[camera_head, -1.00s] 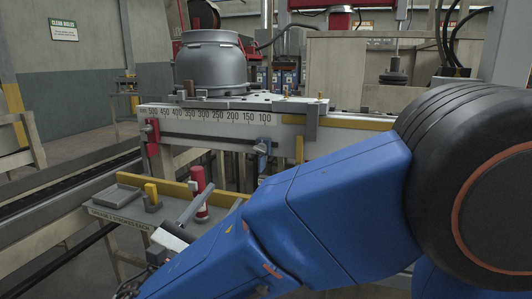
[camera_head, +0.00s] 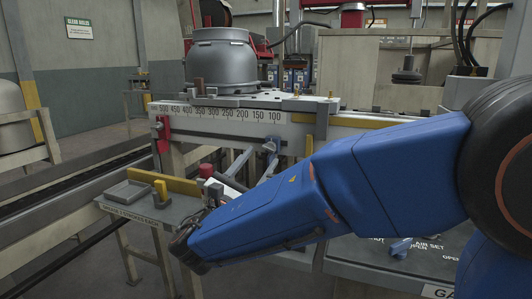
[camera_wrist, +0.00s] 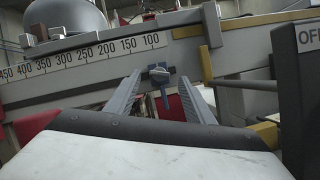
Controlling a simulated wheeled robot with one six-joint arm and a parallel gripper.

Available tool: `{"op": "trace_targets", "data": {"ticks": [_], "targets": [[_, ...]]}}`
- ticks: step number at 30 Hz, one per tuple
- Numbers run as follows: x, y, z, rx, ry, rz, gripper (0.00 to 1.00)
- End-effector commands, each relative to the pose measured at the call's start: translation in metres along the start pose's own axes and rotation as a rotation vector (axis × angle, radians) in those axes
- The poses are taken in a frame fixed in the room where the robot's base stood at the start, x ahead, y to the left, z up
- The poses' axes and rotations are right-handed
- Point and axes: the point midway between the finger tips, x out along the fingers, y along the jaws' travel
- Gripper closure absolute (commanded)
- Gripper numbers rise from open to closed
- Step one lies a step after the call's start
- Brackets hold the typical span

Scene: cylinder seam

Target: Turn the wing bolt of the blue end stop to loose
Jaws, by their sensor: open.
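The blue end stop (camera_head: 270,148) hangs on the front of the scale rail, below the low-number end. In the wrist view my gripper (camera_wrist: 160,82) is open and empty. The wing bolt shows in the gap between the fingertips; I cannot tell whether either finger touches it.
The scale rail (camera_head: 230,115) carries a large grey vessel (camera_head: 221,60). A red end stop (camera_head: 162,134) is at its left end. A side bench (camera_head: 146,211) with a shallow tray (camera_head: 127,192) and yellow parts lies below. A grey box (camera_wrist: 298,90) stands close at right.

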Motion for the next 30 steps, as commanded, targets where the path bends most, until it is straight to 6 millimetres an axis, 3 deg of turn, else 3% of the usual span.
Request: {"op": "trace_targets", "data": {"ticks": [3, 9, 21, 22, 27, 30], "targets": [[0.019, -0.001, 0.000, -0.001, -0.001, -0.003, 0.52], [0.038, -0.001, 0.000, -0.001, -0.001, -0.001, 0.52], [0.044, 0.000, 0.000, 0.000, 0.000, 0.001, 0.52], [0.044, 0.000, 0.000, 0.000, 0.000, 0.001, 0.54], [0.044, 0.000, 0.000, 0.000, 0.000, 0.001, 0.93], [0.044, 0.000, 0.000, -0.002, 0.000, 0.001, 0.93]]}}
